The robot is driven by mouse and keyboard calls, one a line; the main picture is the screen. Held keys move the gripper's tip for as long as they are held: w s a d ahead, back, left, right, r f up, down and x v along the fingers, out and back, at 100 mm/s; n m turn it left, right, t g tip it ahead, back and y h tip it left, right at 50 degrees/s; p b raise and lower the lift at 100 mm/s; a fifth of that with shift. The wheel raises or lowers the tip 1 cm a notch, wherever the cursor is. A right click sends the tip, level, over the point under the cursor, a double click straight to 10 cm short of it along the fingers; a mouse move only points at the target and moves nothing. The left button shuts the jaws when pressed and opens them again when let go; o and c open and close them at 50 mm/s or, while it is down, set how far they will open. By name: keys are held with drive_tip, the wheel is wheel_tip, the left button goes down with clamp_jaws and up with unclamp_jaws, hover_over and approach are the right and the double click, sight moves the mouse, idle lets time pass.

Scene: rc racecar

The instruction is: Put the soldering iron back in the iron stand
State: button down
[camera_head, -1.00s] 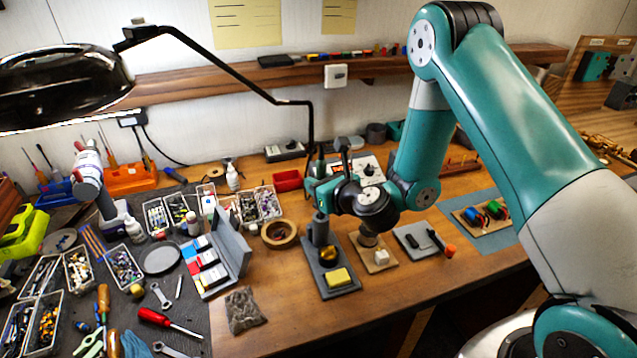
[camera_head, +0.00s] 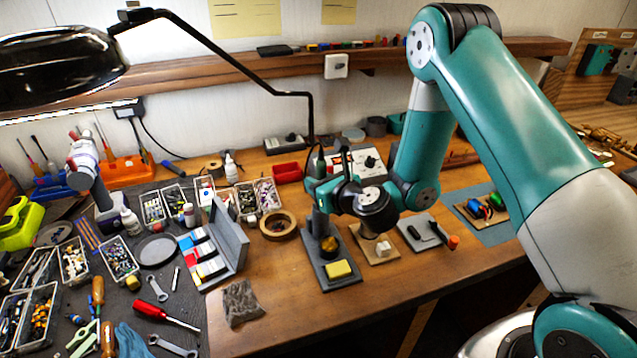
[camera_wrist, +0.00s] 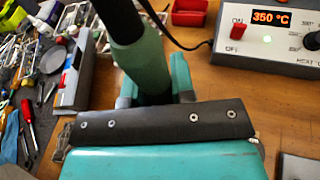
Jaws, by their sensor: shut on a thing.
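The soldering iron (camera_wrist: 140,55) has a dark body and a green grip and stands roughly upright in my gripper (camera_wrist: 153,90), whose teal fingers are shut on either side of it. In the head view the iron's top (camera_head: 317,160) shows above my gripper (camera_head: 320,188). The iron stand (camera_head: 345,285) is a dark grey base with a yellow sponge (camera_head: 338,269), a brass-coloured ball and an upright grey holder (camera_head: 319,222). My gripper is directly above the holder. The iron's tip is hidden, so I cannot tell how far it is inside.
The soldering station (camera_wrist: 265,40) reads 350 °C, and a dark cable runs from the iron. A wooden ring (camera_head: 279,225) and a grey case (camera_head: 232,240) are left of the stand. A small pad with a white block (camera_head: 383,248) is close on the right.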

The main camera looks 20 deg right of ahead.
drive_tip(key=shift+f+b, duration=0.55)
drive_tip(key=shift+f, duration=0.35)
drive_tip(key=shift+c, duration=2.4)
unclamp_jaws()
